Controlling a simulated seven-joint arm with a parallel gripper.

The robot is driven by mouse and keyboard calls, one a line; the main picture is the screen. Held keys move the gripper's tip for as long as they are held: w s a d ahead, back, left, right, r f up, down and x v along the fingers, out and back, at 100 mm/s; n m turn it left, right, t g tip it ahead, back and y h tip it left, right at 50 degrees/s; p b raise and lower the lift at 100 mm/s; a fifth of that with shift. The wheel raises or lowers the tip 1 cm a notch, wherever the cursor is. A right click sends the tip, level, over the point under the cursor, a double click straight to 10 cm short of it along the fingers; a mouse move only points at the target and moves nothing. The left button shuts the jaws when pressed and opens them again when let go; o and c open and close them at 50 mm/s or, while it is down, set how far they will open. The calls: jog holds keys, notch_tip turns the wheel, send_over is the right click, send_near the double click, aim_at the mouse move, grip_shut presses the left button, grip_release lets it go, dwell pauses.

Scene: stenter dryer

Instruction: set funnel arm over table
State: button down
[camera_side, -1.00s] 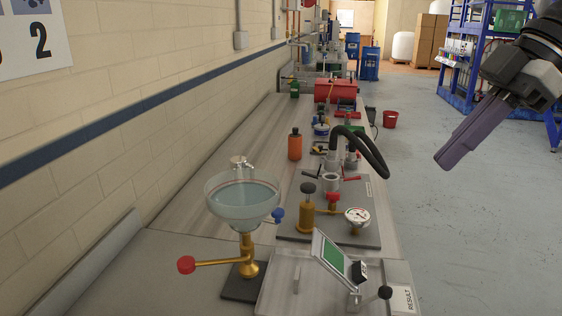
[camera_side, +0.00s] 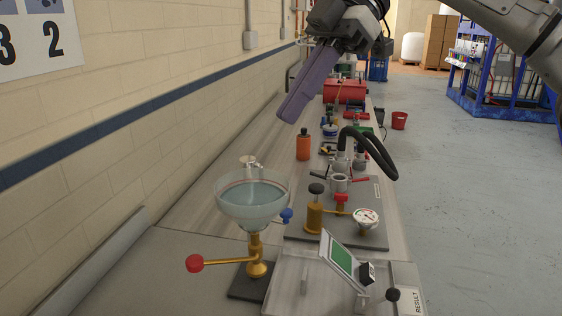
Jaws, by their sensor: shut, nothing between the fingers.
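A clear funnel bowl (camera_side: 253,199) with bluish liquid stands on a brass post with a dark base at the front left of the table. The brass funnel arm with a red knob (camera_side: 195,263) points left from the post. A blue-handled tap (camera_side: 286,215) shows just right of the bowl. The long table (camera_side: 190,235) runs away along the wall. My gripper (camera_side: 291,115), with purple fingers, is shut and empty. In the picture it is above and a little right of the funnel, apart from it and angled down to the left.
A dark plate carries a brass cylinder (camera_side: 315,217), a gauge (camera_side: 365,221) and black hoses (camera_side: 372,150). A tilted green-screen display (camera_side: 341,256) is at the front. An orange bottle (camera_side: 303,146) and a red tank (camera_side: 345,91) stand farther back.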

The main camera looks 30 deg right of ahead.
aim_at(281, 177)
jog(key=shift+s, duration=0.1)
jog(key=x, duration=0.9)
jog(key=shift+a+f, duration=0.15)
jog(key=shift+f, duration=0.05)
jog(key=shift+d+f, duration=0.2)
jog(key=shift+d, duration=1.65)
jog(key=shift+d, duration=0.15)
